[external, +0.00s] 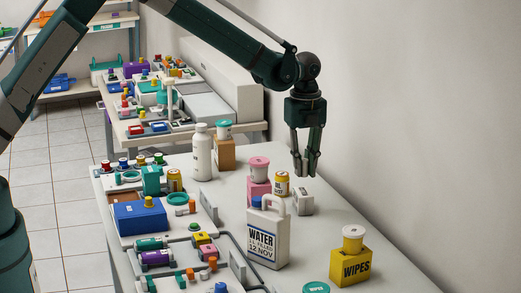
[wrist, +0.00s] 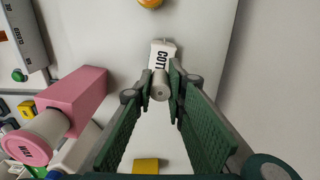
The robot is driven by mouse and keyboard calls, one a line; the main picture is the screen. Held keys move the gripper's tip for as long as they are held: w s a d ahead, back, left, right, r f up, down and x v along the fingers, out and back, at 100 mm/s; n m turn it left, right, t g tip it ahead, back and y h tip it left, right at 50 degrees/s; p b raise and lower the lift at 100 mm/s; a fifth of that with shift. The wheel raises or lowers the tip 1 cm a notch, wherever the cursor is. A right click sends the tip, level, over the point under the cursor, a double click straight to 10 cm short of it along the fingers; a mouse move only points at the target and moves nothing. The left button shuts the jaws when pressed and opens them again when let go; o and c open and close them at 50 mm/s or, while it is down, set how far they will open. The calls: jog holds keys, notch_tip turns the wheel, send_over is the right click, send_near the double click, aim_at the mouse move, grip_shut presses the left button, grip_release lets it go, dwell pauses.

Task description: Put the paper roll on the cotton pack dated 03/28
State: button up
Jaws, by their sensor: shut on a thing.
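A white pack (external: 302,201) with small dark lettering stands on the right part of the table in the external view. My gripper (external: 305,168) is above this pack. In the wrist view my gripper (wrist: 161,85) is shut on a small whitish roll (wrist: 160,86), held between the fingertips. The roll overlaps the lower part of the pack in that view; whether they touch cannot be told. The roll is not distinguishable in the external view.
A white water jug (external: 268,237) and a yellow wipes box (external: 350,266) stand nearer the camera. The wall is to the right.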

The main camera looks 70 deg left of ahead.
aim_at(304, 176)
jog(key=shift+f, duration=0.5)
jog(key=shift+f, duration=0.1)
jog(key=shift+f, duration=1.75)
jog(key=shift+f, duration=0.15)
jog(key=o, duration=0.7)
notch_tip(304, 176, up, 12)
jog(key=shift+r, duration=0.15)
